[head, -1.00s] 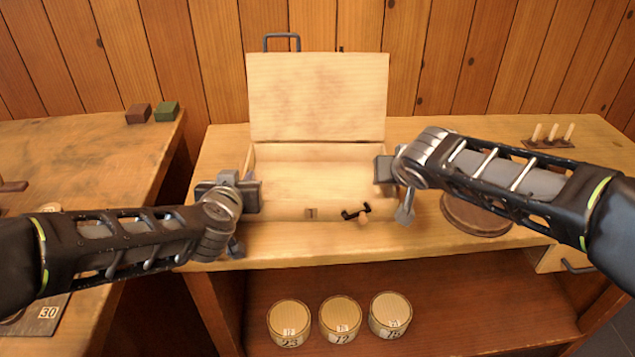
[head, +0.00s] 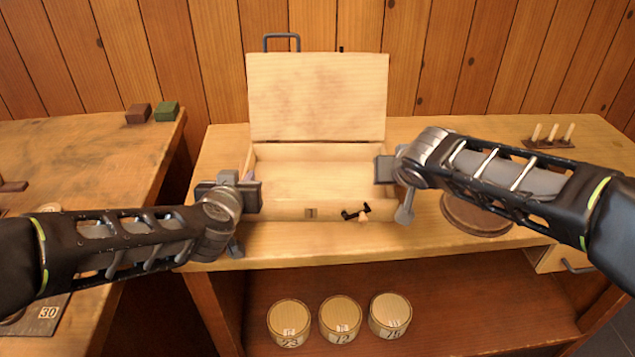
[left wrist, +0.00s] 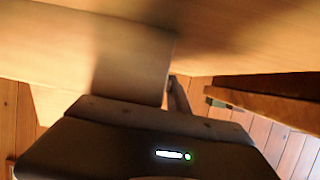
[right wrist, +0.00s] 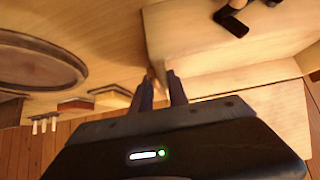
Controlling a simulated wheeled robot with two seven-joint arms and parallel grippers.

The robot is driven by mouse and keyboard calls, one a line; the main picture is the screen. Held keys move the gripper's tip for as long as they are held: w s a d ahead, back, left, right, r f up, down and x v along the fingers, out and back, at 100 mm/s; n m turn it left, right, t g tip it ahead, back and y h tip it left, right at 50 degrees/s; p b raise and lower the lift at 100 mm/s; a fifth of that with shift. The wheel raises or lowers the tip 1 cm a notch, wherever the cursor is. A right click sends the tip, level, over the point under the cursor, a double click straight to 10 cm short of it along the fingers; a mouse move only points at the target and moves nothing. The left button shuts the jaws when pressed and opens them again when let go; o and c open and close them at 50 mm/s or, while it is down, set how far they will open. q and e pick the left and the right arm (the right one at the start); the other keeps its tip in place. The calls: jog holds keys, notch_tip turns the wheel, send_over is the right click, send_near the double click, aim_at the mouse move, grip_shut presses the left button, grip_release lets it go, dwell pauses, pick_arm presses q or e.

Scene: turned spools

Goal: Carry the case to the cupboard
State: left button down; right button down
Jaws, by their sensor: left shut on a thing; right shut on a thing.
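The case (head: 280,211) is a pale wooden box on the bench top, its lid (head: 318,97) raised and leaning back. The inside that shows looks empty. A small dark catch (head: 355,211) is on its front. My left gripper (head: 253,196) is shut on the case's left side wall. My right gripper (head: 382,169) is shut on the case's right side wall; its fingers also show against the case in the right wrist view (right wrist: 162,90). In the left wrist view the contact is mostly hidden. I cannot tell which piece is the cupboard.
Below the bench top, a shelf (head: 450,305) holds several numbered round spools (head: 340,318). A round disc (head: 476,216) lies right of the case, under my right arm. A pegged rack (head: 549,143) stands back right. Another table (head: 75,160) is at left with two small blocks (head: 152,112).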

pick_arm(q)
jog(key=shift+r, duration=0.1)
pick_arm(e)
jog(key=shift+r, duration=0.1)
